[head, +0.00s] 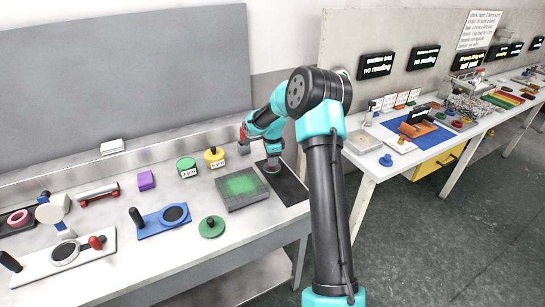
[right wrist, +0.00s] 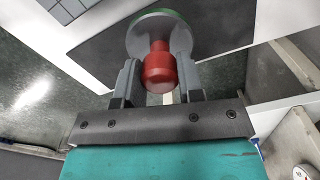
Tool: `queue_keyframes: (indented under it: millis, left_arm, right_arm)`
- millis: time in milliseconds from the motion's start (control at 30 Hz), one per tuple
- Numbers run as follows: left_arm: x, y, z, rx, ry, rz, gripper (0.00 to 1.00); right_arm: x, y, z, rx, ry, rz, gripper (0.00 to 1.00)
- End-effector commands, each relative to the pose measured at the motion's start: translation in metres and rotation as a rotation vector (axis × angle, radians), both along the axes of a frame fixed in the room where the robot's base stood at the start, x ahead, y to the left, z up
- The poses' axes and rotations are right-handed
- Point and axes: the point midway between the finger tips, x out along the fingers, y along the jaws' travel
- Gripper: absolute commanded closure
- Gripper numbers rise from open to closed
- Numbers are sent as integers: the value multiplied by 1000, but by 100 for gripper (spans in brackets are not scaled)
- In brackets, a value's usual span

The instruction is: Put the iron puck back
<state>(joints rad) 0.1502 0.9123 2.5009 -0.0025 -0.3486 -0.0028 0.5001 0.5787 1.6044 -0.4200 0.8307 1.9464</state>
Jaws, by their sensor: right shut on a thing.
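The iron puck, a grey disc with a red knob (right wrist: 158,68), shows in the right wrist view with a green edge at its far side. My right gripper (right wrist: 158,80) is shut on the red knob, one finger on each side. In the head view my right gripper (head: 271,160) is low over the dark mat (head: 291,188) at the right end of the bench. The puck is mostly hidden there. Whether it touches the mat is unclear. My left gripper is out of view.
A grooved grey plate (head: 242,195) with a green glow lies just left of the mat. A green puck (head: 187,167), a yellow puck (head: 214,157), another green disc (head: 211,227) and a purple block (head: 146,180) stand nearby. A blue board (head: 164,221) lies further left.

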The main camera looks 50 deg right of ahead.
Motion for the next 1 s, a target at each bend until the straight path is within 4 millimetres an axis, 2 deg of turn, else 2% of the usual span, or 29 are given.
queue_keyframes:
  millis: [100,400,900,967,1000]
  left_arm:
    - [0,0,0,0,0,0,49]
    - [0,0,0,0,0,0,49]
    - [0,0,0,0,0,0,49]
    - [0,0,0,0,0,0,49]
    - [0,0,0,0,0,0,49]
  right_arm:
    - [13,-15,-2,-2,-2,-1,100]
    - [39,-44,-5,-2,-2,0,100]
    - [44,-50,-6,-2,-2,0,100]
    - [46,-53,-7,-1,-2,0,100]
    - [45,-52,-14,1,1,1,100]
